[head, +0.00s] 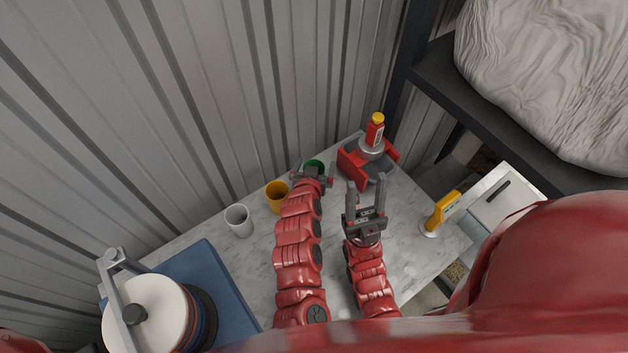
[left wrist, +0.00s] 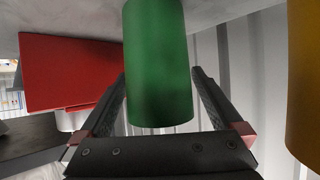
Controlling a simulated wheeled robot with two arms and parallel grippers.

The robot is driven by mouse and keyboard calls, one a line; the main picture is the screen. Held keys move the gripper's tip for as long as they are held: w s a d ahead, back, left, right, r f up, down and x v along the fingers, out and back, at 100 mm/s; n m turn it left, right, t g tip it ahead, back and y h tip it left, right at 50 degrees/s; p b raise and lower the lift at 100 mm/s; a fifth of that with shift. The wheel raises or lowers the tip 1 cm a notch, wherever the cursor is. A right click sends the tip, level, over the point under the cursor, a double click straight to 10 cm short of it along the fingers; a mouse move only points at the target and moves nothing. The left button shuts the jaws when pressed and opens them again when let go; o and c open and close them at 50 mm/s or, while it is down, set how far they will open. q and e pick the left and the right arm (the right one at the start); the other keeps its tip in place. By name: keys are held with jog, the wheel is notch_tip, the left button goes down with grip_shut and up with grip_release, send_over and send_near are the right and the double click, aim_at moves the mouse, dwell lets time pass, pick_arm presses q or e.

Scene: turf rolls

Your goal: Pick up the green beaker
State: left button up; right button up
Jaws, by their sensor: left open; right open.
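The green beaker (head: 314,164) stands on the marble-topped table near the corrugated wall, partly hidden behind my left gripper. My left gripper (head: 316,174) is open right at the beaker. In the left wrist view the green beaker (left wrist: 158,60) fills the space between the two open fingers (left wrist: 160,82), with a finger on each side. I cannot tell whether the fingertips touch it. My right gripper (head: 366,190) is open and empty over the table, its fingers pointing toward the red bin.
A yellow cup (head: 277,196) stands just left of the beaker, a white cup (head: 239,220) further left. A yellow tool (head: 442,210) stands at the right edge. A blue mat (head: 222,283) lies left.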

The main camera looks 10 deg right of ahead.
pick_arm(q)
jog(key=shift+r, duration=0.1)
jog(key=shift+c, duration=0.3)
jog(key=c, duration=1.2)
jog(key=shift+c, duration=0.7)
jog(key=shift+r, duration=0.1)
